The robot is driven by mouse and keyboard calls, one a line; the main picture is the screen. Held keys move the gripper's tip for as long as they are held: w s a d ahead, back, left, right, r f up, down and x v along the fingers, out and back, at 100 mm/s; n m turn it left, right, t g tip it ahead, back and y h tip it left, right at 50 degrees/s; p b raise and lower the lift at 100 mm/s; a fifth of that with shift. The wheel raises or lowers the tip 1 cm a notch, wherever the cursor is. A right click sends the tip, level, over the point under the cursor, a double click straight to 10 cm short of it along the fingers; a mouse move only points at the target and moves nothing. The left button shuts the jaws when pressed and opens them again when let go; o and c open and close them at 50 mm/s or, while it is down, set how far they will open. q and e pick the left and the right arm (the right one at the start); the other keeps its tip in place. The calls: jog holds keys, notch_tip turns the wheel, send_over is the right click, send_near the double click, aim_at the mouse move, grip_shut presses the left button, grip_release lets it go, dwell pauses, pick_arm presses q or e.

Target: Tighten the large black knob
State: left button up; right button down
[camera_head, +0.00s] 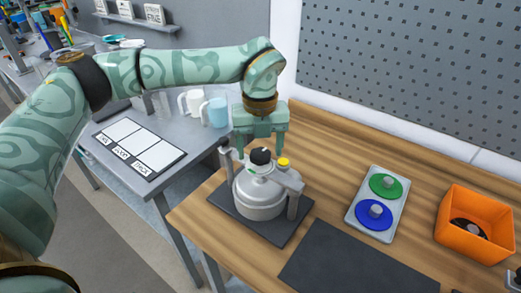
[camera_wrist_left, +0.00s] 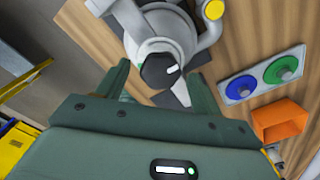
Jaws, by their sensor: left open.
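The large black knob (camera_head: 261,156) with a white mark sits on top of a grey metal drum agitator (camera_head: 260,196). The agitator stands on a dark mat on the wooden table. My left gripper (camera_head: 259,153) comes down from above at the knob. Its green fingers are open, one on either side of the knob, and seem apart from it. In the left wrist view the black knob (camera_wrist_left: 160,70) shows between the two fingertips (camera_wrist_left: 158,78). I cannot tell the exact height of the fingertips against the knob. My right gripper is not in view.
A yellow knob (camera_head: 284,162) sits on the agitator arm beside the black knob. To the right are a grey tray (camera_head: 349,213) with green and blue discs and an orange bin (camera_head: 456,243). A dark mat (camera_head: 350,270) lies bare in front. Mugs stand on the grey table behind.

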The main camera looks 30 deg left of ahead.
pick_arm(q)
jog(key=shift+f, duration=0.35)
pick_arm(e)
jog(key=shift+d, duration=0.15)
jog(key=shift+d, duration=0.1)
pick_arm(q)
jog(key=c, duration=1)
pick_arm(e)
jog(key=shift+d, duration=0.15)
pick_arm(q)
jog(key=shift+r, duration=0.1)
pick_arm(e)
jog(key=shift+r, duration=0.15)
